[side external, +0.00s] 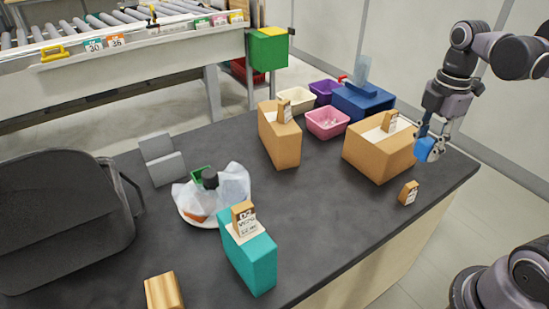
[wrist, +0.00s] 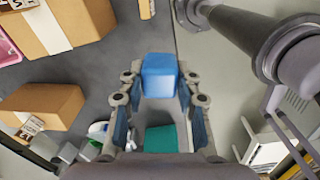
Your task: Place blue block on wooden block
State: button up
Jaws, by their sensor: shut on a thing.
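The blue block (side external: 429,149) is held in my gripper (side external: 433,140), at the right of the side external view, raised above the table near its right edge. In the wrist view the blue block (wrist: 160,75) sits between the two fingers of my gripper (wrist: 160,88), which is shut on it. The wooden block (side external: 163,291) is a light striped block on the table at the bottom left of the side external view, partly cut off by the frame edge. It is far from my gripper.
A cardboard box (side external: 379,150) stands close to my gripper and another box (side external: 279,135) stands mid-table. A teal box (side external: 250,262) stands near the front edge, and a plate with a bag (side external: 215,190) lies behind it. A black bin (side external: 65,215) is at left. The centre table is clear.

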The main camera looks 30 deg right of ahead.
notch_tip(320, 180, up, 2)
jog(key=shift+r, duration=0.2)
jog(key=w+a+r+n, duration=0.1)
jog(key=w+a+n, duration=0.4)
jog(key=w+a, duration=0.4)
jog(key=w+a+r+n, duration=0.2)
jog(key=w+a+n, duration=0.4)
jog(key=a, duration=0.5)
jog(key=n, duration=1)
send_over(162, 291)
notch_tip(162, 291, down, 15)
jog(key=shift+f, duration=2.15)
jog(key=shift+f, duration=0.15)
